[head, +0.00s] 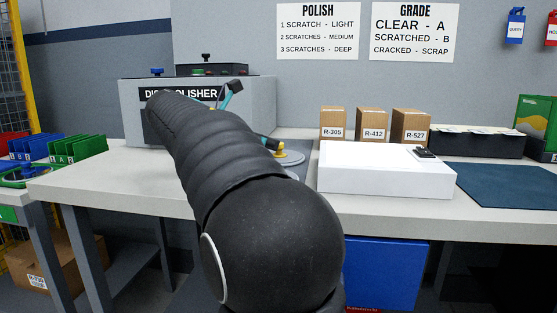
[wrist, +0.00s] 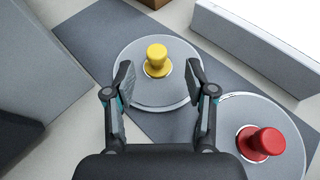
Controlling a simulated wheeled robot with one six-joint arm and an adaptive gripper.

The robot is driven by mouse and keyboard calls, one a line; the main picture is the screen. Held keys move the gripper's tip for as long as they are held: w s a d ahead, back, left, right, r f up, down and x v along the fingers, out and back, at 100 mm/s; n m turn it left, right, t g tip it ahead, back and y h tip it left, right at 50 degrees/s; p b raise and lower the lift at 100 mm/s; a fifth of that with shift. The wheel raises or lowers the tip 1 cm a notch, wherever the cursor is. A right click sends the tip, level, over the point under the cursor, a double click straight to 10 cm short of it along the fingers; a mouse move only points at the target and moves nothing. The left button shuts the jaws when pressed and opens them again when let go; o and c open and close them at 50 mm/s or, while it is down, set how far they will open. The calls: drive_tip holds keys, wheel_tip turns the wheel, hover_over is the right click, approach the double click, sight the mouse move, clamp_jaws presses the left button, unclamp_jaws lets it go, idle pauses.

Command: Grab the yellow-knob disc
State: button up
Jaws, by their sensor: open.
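The yellow-knob disc (wrist: 151,91) is a grey round disc with a yellow knob (wrist: 157,57) at its centre, lying on a dark grey mat in the wrist view. In the head view its yellow knob (head: 280,152) shows just past my arm, and the rest is partly hidden. My gripper (wrist: 161,84) is open and empty, with one finger on each side of the disc's near half. The knob stands a little beyond the fingertips, between their lines. I cannot tell the height of the fingers above the disc.
A red-knob disc (wrist: 262,143) lies close by at the right. A white box (head: 385,170) stands right of the mat (wrist: 95,38). The disc polisher (head: 265,100) stands behind my arm. Small cartons (head: 333,124) line the back. A blue mat (head: 500,185) lies far right.

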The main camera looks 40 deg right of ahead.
sight(279, 151)
drive_tip(key=shift+w+b+x, duration=0.2)
drive_tip(key=shift+b+x, duration=0.3)
drive_tip(key=shift+x, duration=2.2)
drive_tip(key=shift+r, duration=0.1)
clamp_jaws()
